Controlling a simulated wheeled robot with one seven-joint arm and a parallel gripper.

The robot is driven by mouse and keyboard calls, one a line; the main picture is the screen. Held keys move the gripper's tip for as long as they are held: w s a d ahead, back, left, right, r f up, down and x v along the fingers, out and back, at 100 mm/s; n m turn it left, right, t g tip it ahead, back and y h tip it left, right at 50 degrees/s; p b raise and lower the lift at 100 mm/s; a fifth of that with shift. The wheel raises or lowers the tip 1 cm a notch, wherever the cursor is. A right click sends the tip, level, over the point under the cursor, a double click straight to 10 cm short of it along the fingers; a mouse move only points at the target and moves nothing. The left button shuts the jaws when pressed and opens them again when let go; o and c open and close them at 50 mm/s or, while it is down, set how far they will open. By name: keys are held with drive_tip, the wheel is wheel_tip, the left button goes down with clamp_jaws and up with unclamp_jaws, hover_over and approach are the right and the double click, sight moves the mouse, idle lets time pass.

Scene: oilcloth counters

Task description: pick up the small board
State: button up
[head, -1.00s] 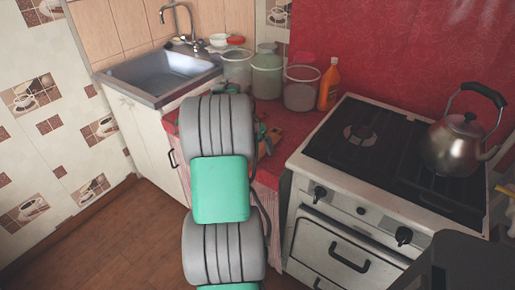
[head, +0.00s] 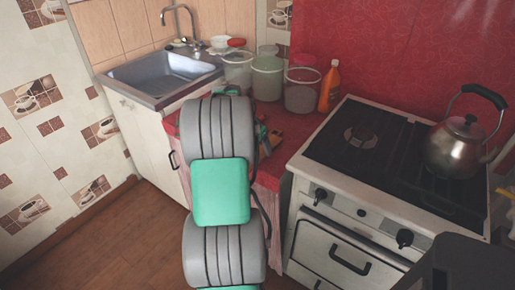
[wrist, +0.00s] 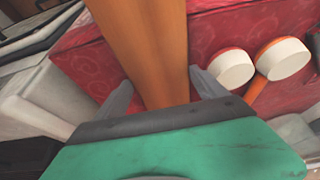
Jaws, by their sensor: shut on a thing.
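The small board (wrist: 145,45) is a long orange-brown wooden slab in the wrist view. It runs from the top edge down between the two grey fingers of my gripper (wrist: 160,95). My gripper is shut on the board, with one finger along each side. The board's near end is hidden behind the gripper body, and its far end is out of frame. In the head view my arm hides most of the gripper and the board.
In the head view, several jars (head: 301,92) and an orange bottle (head: 329,88) stand at the back of the red counter. A sink (head: 165,75) is left; a stove (head: 370,150) with a kettle (head: 456,147) is right. Two white round-topped things (wrist: 232,67) lie right of the board.

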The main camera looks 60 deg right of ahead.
sight(256, 150)
drive_tip(key=shift+r, duration=0.5)
wheel_tip(256, 150, up, 3)
drive_tip(key=shift+a, duration=0.15)
drive_tip(key=s+a+r, duration=0.2)
drive_tip(key=a+r, duration=0.7)
drive_tip(key=a, duration=0.4)
drive_tip(key=shift+a, duration=0.25)
drive_tip(key=shift+d, duration=0.1)
